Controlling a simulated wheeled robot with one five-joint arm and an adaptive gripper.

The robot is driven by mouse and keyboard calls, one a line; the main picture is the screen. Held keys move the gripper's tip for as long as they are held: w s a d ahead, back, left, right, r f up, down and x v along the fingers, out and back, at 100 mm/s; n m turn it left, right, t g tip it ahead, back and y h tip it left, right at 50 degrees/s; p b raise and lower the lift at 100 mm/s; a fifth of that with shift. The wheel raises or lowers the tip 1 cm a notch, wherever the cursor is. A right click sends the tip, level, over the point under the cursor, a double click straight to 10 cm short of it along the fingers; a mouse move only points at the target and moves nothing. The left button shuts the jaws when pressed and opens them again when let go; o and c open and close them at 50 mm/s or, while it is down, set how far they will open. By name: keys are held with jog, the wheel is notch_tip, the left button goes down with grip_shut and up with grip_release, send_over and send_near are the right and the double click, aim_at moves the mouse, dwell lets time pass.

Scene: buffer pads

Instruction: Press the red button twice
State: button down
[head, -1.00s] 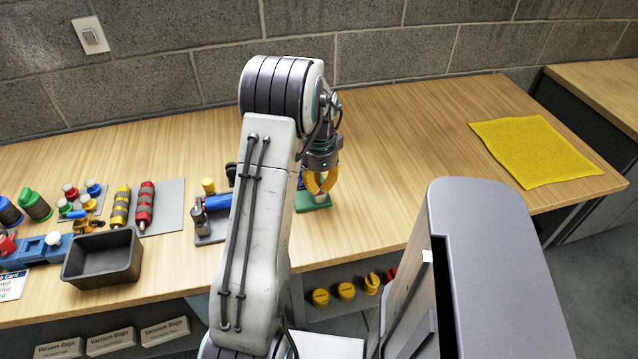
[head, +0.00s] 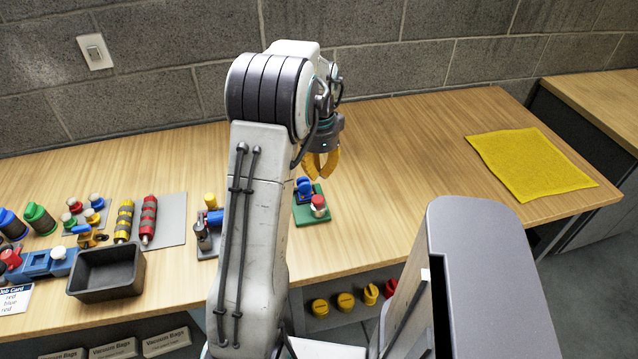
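A green base plate (head: 311,212) lies on the wooden bench right of my arm. On it stand a red-topped white button (head: 318,203) and a blue part (head: 303,188) behind and to its left. My gripper (head: 321,178) has yellow fingers pointing down; their tips come together with nothing seen between them. It hangs above the green base, apart from the red button, whose top is in clear view. Another red-topped piece (head: 75,205) stands in a group at the left.
A black tray (head: 106,273), a blue device (head: 40,263) and red and yellow cylinders (head: 148,217) are on the left of the bench. A yellow cloth (head: 530,165) lies at the right. The bench between the green base and the cloth is clear.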

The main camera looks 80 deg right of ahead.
jog(key=shift+r, duration=1.85)
